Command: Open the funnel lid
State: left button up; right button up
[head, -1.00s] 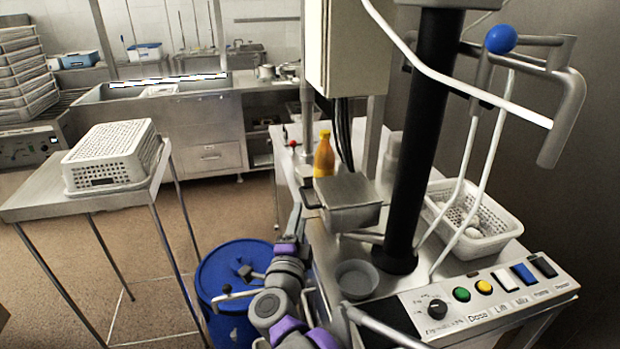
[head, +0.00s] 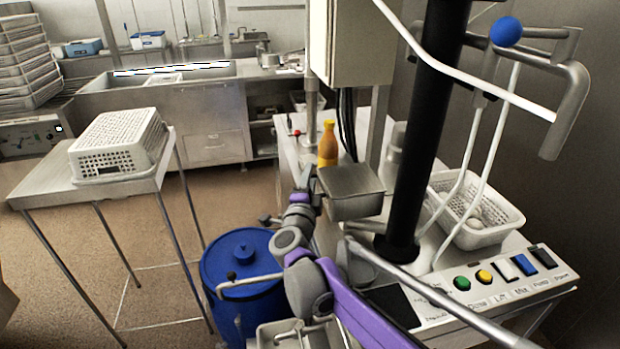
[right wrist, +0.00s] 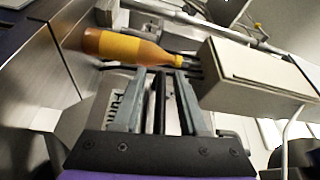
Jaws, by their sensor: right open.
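The funnel (head: 352,207) is a grey metal box on the machine's table, below the cream cabinet. Its flat lid (head: 350,180) looks shut. My right gripper (head: 308,178) is at the left edge of the lid, where the lid's handle is hidden by the arm and gripper. In the right wrist view my gripper (right wrist: 162,78) has its fingers a little apart. I cannot tell whether the handle lies between them. My left gripper is not in view.
An orange bottle (head: 327,146) stands close behind the gripper; it also shows in the right wrist view (right wrist: 125,47). The cream cabinet (head: 343,45) and black column (head: 424,130) stand close by. A blue barrel (head: 240,300) is below left. A white basket (head: 492,228) is right.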

grip_shut()
dwell(1.4)
